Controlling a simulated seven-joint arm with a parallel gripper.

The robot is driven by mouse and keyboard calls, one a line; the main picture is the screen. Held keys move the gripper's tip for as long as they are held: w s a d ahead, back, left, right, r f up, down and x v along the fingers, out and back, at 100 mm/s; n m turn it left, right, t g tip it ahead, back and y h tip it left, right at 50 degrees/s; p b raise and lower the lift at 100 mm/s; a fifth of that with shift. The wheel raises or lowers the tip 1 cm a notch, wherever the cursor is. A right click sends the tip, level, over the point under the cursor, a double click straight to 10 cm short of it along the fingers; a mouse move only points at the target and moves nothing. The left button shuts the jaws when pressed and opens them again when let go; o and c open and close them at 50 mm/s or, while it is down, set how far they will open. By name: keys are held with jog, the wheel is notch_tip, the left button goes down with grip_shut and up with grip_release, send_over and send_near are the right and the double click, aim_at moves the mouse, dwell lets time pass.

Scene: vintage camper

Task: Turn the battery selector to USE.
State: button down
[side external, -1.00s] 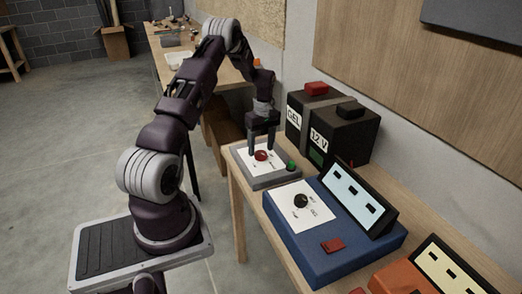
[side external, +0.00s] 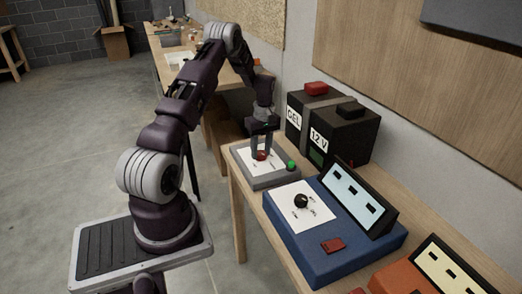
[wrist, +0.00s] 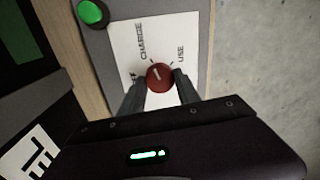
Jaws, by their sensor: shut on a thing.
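The battery selector is a round red knob (wrist: 159,77) on a white label plate (wrist: 140,40) with the words CHARGE and USE; a third word is mostly hidden by a finger. The knob has a pale mark on top, but I cannot tell which word it points to. In the side view the red knob (side external: 261,155) sits on a low grey box (side external: 268,181). My gripper (side external: 261,154) points down over it, and it also shows in the wrist view (wrist: 160,84). Its two fingers are shut on the knob, one on each side.
A green button or lamp (side external: 291,165) is on the grey box. A black battery (side external: 345,145) labelled GEL and 12 V stands behind. A blue box (side external: 335,245) with a black knob (side external: 301,201) and an orange unit (side external: 420,278) stand nearer the camera.

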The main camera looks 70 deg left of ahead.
aim_at(262, 153)
jog(key=m, duration=0.6)
jog(key=shift+d, duration=0.1)
jog(key=m, duration=0.3)
jog(key=shift+m+y, duration=0.3)
jog(key=shift+m, duration=1.8)
jog(key=c, duration=0.9)
grip_release()
jog(key=shift+r, duration=0.1)
jog(key=r, duration=0.6)
jog(key=shift+w+d+r, duration=0.1)
jog(key=shift+d+r, duration=0.1)
jog(key=shift+r, duration=0.25)
